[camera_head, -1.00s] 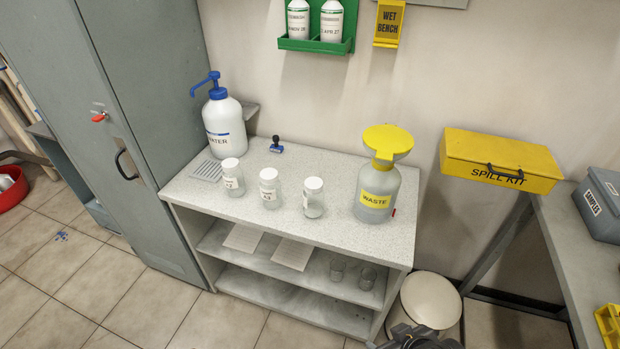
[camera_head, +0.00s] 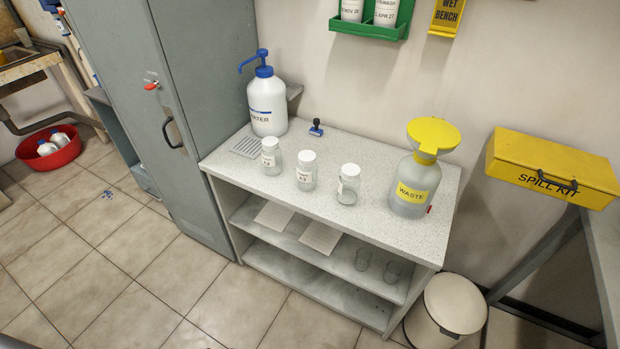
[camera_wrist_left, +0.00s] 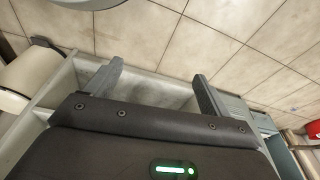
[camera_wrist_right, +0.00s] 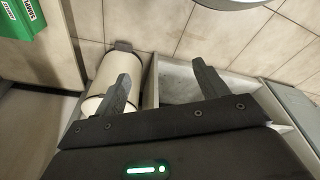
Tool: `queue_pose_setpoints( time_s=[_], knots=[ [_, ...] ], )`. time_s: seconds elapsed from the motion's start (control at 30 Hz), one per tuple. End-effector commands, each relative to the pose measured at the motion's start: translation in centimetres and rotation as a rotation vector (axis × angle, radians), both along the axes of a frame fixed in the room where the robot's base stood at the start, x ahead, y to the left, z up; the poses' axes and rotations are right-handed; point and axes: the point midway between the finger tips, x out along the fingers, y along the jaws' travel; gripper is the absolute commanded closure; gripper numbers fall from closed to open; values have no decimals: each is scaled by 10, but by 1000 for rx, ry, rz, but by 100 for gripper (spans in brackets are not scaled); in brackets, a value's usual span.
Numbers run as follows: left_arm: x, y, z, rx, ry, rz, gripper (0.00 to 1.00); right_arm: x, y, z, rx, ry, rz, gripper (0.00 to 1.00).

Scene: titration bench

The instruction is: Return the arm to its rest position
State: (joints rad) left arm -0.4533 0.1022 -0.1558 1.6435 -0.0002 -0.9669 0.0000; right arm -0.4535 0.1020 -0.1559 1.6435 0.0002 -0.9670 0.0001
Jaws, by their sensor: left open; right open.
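My left gripper (camera_wrist_left: 158,82) shows in the left wrist view with its two fingers spread apart and nothing between them. Floor tiles and part of the bench shelf show beyond it. My right gripper (camera_wrist_right: 162,82) shows in the right wrist view, also with fingers apart and empty. The white pedal bin (camera_wrist_right: 98,80) and the shelf unit lie beyond its fingers. Neither gripper shows in the head view, apart from a dark shape at the bottom left corner that I cannot identify.
The speckled bench (camera_head: 375,226) carries a water pump bottle (camera_head: 268,105), several small lidded jars, a blue stamp (camera_head: 316,128) and a yellow-topped waste bottle (camera_head: 415,185). A pedal bin (camera_head: 446,310) stands at its right. A red basin (camera_head: 48,150) sits far left.

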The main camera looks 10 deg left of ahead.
Motion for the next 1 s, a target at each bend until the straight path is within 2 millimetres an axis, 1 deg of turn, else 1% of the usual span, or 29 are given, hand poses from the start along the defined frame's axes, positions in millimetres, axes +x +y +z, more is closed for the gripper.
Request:
queue_pose_setpoints(
  time_s=[0.03, 0.07, 0.1, 0.17, 0.2, 0.27, 0.3, 0.4, 0.5, 0.63, 0.73, 1.0],
  knots=[
    [-14, 2, -30, 3, 24, -2, 18, -13, -2, -30, -3, 24, 3, 27],
    [-21, 3, -45, 4, 32, -4, 18, -21, -3, -45, -5, 31, 4, 27],
    [-33, 5, -66, 5, 42, -7, 18, -33, -5, -66, -5, 42, 7, 27],
    [-52, 8, -93, 7, 57, -10, 18, -52, -8, -93, -8, 57, 10, 27],
    [-67, 10, -109, 8, 67, -13, 18, -67, -10, -109, -8, 66, 13, 27],
    [-87, 14, -130, 10, 79, -16, 18, -87, -14, -130, -10, 79, 16, 27],
    [-102, 16, -141, 11, 88, -17, 18, -102, -16, -141, -12, 89, 18, 27],
    [-132, 22, -161, 14, 103, -21, 18, -132, -22, -161, -14, 104, 22, 27],
    [-155, 27, -172, 16, 114, -25, 18, -154, -27, -172, -16, 114, 25, 27],
    [-170, 30, -178, 17, 119, -27, 18, -170, -30, -178, -17, 119, 27, 27],
    [-174, 31, -179, 18, 120, -28, 18, -174, -31, -179, -18, 120, 28, 27],
    [-174, 31, -179, 18, 120, -28, 18, -174, -31, -179, -18, 120, 28, 27]
  ],
)
